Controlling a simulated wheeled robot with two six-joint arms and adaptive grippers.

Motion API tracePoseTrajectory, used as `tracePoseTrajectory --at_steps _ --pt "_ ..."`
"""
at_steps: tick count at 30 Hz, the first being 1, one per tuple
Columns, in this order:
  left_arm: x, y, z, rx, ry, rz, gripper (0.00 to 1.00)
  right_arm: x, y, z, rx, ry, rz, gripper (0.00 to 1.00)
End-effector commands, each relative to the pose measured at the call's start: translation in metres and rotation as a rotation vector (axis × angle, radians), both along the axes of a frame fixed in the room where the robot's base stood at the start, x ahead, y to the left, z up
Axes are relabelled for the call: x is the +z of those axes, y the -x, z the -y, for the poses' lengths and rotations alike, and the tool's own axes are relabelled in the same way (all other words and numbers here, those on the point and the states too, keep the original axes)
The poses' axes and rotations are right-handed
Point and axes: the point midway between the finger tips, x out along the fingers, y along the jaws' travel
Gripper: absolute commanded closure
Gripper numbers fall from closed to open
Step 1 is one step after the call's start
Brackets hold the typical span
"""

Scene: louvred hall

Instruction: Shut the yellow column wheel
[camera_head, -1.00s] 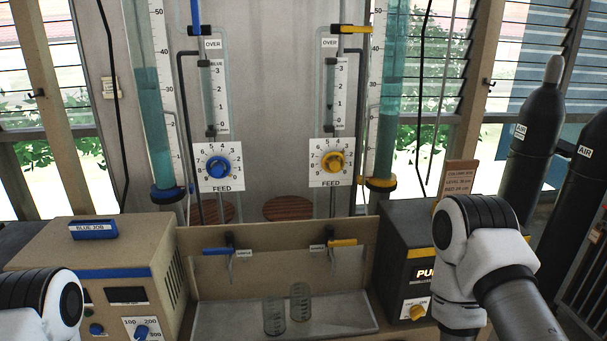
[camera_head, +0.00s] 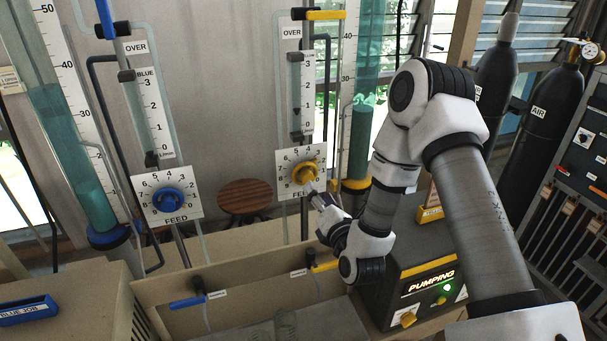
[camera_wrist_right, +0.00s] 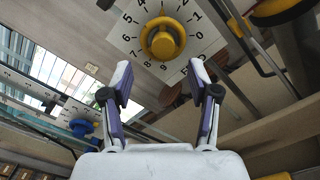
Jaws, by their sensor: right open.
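The yellow column wheel (camera_head: 305,172) is a round knob on a white numbered dial plate marked FEED, below a yellow column's gauge. My left gripper is out of view.
A blue wheel (camera_head: 169,201) on a similar plate is at the left. Blue (camera_head: 188,301) and yellow (camera_head: 322,267) sample levers are below. The black pump box (camera_head: 415,285) reads PUMPING with a green light. Glass tubes and pipes (camera_head: 105,80) stand around the plates. Dark AIR cylinders (camera_head: 542,105) stand right.

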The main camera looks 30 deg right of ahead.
Motion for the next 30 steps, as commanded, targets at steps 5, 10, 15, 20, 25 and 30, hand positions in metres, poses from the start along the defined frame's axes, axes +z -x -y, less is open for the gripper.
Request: tracePoseTrajectory --at_steps 5,10,15,20,25,30 --pt "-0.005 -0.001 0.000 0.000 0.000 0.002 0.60 -0.001 -0.025 0.006 0.000 0.001 0.003 0.40" --pt "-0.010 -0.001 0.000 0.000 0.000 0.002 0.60 -0.002 -0.048 0.012 0.000 0.000 0.001 0.40" --pt "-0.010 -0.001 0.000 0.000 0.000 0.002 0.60 0.000 -0.057 0.014 0.001 -0.001 -0.002 0.40" --pt "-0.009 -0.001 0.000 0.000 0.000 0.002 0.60 0.000 -0.065 0.015 0.001 -0.001 -0.002 0.40" --pt "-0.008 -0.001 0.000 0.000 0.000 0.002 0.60 0.000 -0.075 0.018 0.001 -0.002 -0.002 0.40" --pt "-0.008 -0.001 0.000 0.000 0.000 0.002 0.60 0.001 -0.076 0.018 0.000 -0.002 0.000 0.40"
